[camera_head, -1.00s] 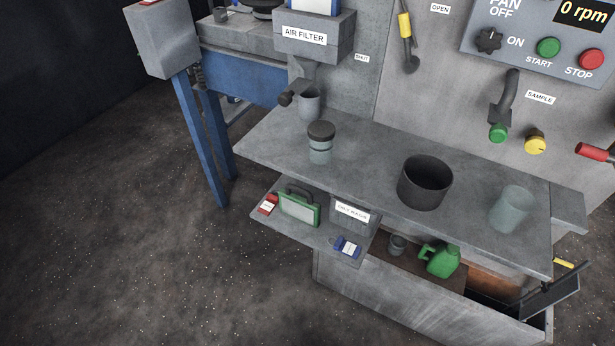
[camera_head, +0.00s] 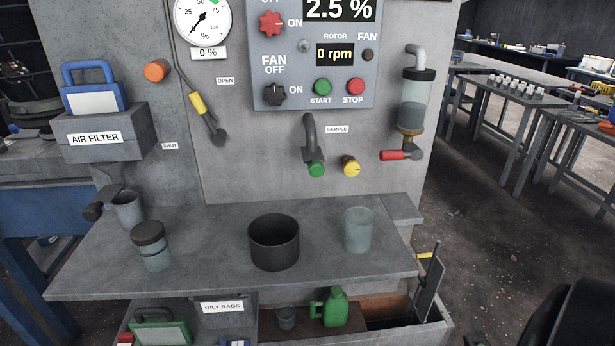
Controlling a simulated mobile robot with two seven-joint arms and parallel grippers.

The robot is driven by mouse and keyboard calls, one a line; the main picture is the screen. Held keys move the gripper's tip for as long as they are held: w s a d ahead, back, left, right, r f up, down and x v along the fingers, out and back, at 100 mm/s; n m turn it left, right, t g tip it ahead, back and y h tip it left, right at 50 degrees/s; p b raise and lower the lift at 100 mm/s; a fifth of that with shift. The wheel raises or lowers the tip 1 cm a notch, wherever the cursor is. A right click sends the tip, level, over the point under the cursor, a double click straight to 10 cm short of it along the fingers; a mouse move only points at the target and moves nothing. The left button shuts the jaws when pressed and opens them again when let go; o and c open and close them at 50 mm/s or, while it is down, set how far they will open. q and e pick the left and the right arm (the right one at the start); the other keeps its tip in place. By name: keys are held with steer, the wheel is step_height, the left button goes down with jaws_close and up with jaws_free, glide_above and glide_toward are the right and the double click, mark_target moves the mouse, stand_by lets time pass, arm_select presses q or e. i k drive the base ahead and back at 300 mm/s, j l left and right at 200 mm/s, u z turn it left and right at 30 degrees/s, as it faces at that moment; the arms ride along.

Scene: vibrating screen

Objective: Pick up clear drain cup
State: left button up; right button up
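A clear, pale greenish cup (camera_head: 358,230) stands upright on the right part of the grey metal shelf (camera_head: 205,262) in the head view. It is the clearest match for the drain cup. It stands to the right of a wide black open pot (camera_head: 274,243), apart from it.
A dark-lidded jar (camera_head: 150,246) stands on the shelf's left part. A red-handled valve (camera_head: 400,155) hangs under a clear bowl on the panel, above right. A green jug (camera_head: 333,307) is below the shelf.

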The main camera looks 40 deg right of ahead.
mark_target(359, 222)
steer(key=z, duration=1.55)
steer(key=l, duration=0.05)
